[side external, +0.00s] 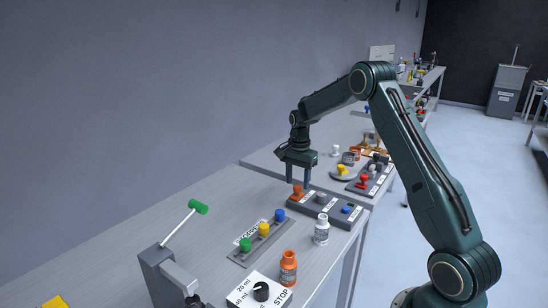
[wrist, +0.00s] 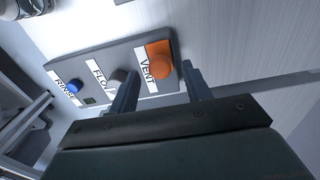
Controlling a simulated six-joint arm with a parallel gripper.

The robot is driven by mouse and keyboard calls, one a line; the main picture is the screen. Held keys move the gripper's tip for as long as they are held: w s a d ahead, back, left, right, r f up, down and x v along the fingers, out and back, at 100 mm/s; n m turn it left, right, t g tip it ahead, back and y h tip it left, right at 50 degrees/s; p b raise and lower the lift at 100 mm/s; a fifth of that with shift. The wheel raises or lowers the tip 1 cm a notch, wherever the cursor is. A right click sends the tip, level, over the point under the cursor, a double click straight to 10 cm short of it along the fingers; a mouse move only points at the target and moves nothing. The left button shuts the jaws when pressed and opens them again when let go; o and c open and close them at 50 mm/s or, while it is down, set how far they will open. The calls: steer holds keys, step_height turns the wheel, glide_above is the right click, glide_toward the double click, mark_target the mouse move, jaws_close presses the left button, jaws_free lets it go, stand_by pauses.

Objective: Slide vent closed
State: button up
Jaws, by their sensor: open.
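The vent control is an orange knob (side external: 297,191) at the left end of a dark grey control panel (side external: 326,215). In the wrist view the orange knob (wrist: 161,70) is beside the white VENT label (wrist: 148,71). My gripper (side external: 298,183) points down over the knob with its fingers apart. In the wrist view the knob shows between and slightly beyond my open fingertips (wrist: 160,74). I cannot tell whether either finger touches it. The grey FLOW knob (wrist: 119,76) is partly hidden by one finger.
A blue RINSE knob (wrist: 75,86) is on the same panel. A white bottle (side external: 321,231) and an orange bottle (side external: 288,268) stand in front. A strip with green, yellow and blue knobs (side external: 263,231) lies to the left. A green-handled lever (side external: 198,207) stands further left.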

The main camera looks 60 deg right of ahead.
steer(key=shift+f, duration=0.75)
jaws_close()
steer(key=shift+d, duration=2.75)
steer(key=shift+c, duration=0.5)
jaws_free()
steer(key=shift+d, duration=0.1)
steer(key=shift+o, duration=0.5)
steer(key=shift+r, duration=0.15)
step_height(320, 180, up, 14)
steer(key=shift+f, duration=0.2)
